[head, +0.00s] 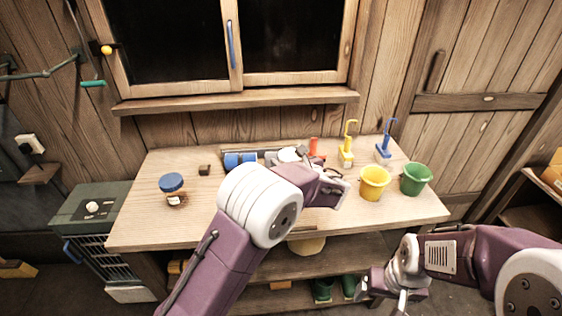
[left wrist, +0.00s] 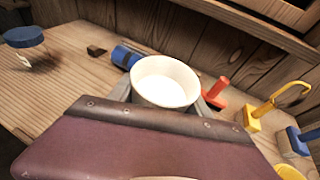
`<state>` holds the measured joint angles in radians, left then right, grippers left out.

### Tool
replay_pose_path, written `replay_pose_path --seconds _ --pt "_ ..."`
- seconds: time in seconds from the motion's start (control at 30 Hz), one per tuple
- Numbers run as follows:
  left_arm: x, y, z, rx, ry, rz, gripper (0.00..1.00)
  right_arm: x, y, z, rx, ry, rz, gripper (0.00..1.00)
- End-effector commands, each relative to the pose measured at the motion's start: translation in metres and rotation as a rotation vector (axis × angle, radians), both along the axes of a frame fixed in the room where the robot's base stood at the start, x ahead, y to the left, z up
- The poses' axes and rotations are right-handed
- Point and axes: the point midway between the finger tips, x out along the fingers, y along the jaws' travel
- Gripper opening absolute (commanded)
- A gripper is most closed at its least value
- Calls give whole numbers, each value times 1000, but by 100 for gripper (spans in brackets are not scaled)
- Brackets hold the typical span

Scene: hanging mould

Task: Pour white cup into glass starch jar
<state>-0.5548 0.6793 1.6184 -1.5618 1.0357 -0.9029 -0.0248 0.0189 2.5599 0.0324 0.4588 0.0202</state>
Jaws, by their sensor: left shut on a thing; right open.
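The white cup (head: 290,154) is mostly hidden behind my left arm in the head view. In the left wrist view the cup (left wrist: 165,82) shows its open mouth and pale inside, between the grey fingers. My left gripper (head: 288,160) is shut on it over the back middle of the table. A clear glass jar (head: 176,199) with a blue top stands on the table's left side, left of my left gripper. Its blue top also shows in the left wrist view (left wrist: 23,37). My right gripper (head: 384,296) is open and empty, low in front of the table.
On the wooden table (head: 140,225) are a blue cylinder (head: 238,160), a small dark block (head: 204,169) and a red object (head: 314,147). Yellow (head: 374,184) and green (head: 416,179) buckets stand right. The table around the jar is clear.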

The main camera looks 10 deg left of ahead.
Motion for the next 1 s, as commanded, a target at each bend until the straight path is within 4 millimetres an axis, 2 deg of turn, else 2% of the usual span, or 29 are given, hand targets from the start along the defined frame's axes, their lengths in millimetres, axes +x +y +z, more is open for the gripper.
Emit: replay_pose_path --seconds 1.0 --pt "-4 10 -12 -241 -121 2 12 0 0 -66 0 0 0 82"
